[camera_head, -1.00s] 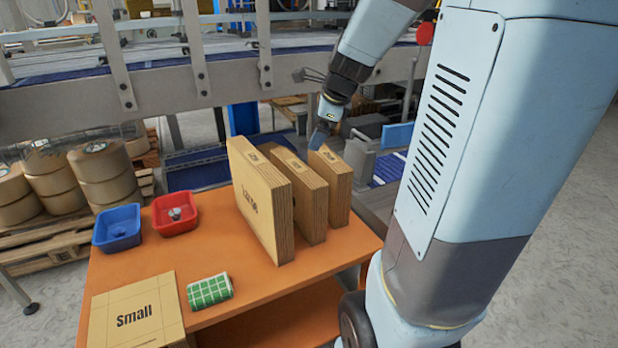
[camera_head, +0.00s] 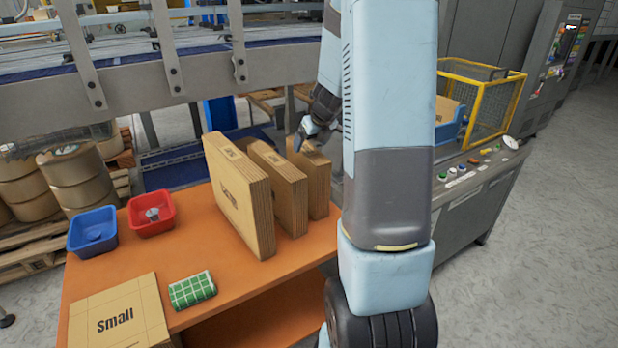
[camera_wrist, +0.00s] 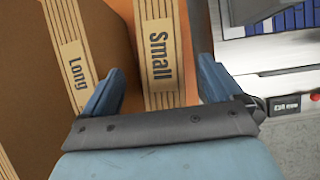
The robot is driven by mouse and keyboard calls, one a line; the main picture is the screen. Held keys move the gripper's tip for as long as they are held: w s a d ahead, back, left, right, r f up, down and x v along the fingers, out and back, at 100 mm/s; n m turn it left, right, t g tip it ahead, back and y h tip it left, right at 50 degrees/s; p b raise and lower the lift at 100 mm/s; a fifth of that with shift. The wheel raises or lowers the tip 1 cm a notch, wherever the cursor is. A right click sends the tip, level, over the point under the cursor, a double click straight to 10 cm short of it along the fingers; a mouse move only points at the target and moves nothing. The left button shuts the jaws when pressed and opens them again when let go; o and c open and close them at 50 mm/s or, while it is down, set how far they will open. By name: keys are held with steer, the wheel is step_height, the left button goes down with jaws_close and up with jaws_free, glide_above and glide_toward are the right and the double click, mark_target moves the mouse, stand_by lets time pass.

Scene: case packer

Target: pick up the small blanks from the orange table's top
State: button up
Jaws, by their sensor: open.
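The small blanks (camera_head: 314,183) stand on edge as a brown cardboard stack on the orange table (camera_head: 222,265), at the right end of a row of three stacks. In the wrist view their top edge reads "Small" (camera_wrist: 159,42). My gripper (camera_head: 305,138) is above that stack, pointing down. In the wrist view my gripper (camera_wrist: 162,72) is open, one finger on each side of the small stack. The left finger is over the gap beside the "Long" stack (camera_wrist: 72,62). I cannot tell whether the fingers touch the stack. My arm hides part of the table's right side.
A large stack (camera_head: 238,195) stands left of the long one (camera_head: 280,190). A blue bin (camera_head: 93,232), a red bin (camera_head: 152,213), a green checked item (camera_head: 192,290) and a flat "Small" carton (camera_head: 118,318) are on the table. A conveyor frame (camera_head: 135,88) runs behind.

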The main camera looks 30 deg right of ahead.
mark_target(308, 149)
steer(key=shift+x, duration=3.8)
steer(key=shift+d+f, duration=0.1)
jaws_close()
